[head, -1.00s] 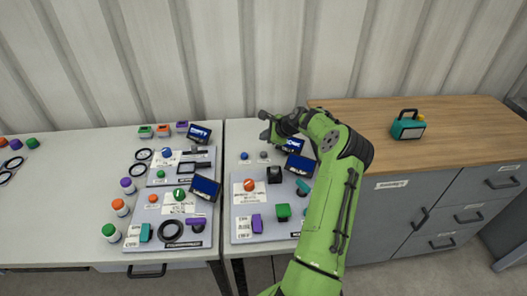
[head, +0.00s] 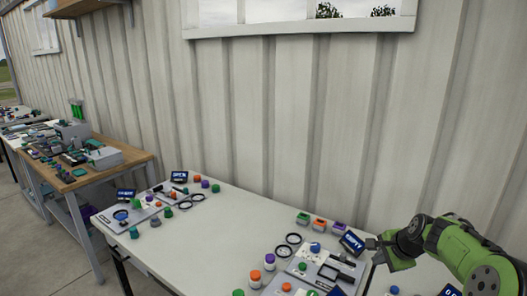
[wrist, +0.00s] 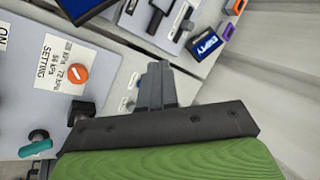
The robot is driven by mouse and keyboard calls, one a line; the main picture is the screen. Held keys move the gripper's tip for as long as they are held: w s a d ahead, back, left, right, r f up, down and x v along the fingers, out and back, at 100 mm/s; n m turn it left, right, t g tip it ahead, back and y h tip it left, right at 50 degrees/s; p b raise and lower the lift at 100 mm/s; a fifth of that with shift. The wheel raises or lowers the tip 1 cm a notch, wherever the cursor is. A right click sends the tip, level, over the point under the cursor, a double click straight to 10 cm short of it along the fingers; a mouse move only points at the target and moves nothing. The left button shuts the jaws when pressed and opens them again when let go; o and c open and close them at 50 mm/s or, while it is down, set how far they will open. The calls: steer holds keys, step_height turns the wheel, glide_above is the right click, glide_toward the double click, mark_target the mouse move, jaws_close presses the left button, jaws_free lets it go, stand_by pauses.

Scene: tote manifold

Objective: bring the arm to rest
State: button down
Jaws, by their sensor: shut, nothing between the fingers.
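My gripper (head: 378,248) is at the lower right of the head view, at the end of my green arm. It is raised over the white table (head: 225,220), beside a small dark screen reading EMPTY (head: 352,242). In the wrist view my gripper (wrist: 158,70) shows as grey fingers close together with nothing between them. The fingers point toward the boards and the wall, and I see no contact with anything.
A grey board (head: 310,270) with knobs and black rings lies left of my gripper. Another board (head: 130,215) stands farther left, and a wooden bench (head: 80,175) with boxes is beyond. The table's middle is clear. The corrugated wall (head: 300,130) stands behind.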

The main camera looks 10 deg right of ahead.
steer(key=s+a+r+n+g+h+p, duration=0.1)
steer(key=s+a+r+n, duration=0.5)
steer(key=a, duration=0.3)
steer(key=s+a+r+n+g+h, duration=0.1)
steer(key=s+a+r+n, duration=0.4)
steer(key=s+a, duration=0.4)
steer(key=s+a+n, duration=0.2)
steer(key=s+n, duration=0.1)
steer(key=s, duration=0.5)
steer(key=s+a+n+t+y, duration=0.1)
steer(key=s+a+n, duration=0.2)
steer(key=s, duration=0.5)
steer(key=shift+s+a+r+p, duration=0.2)
steer(key=shift+s+p, duration=0.1)
steer(key=shift+p, duration=0.1)
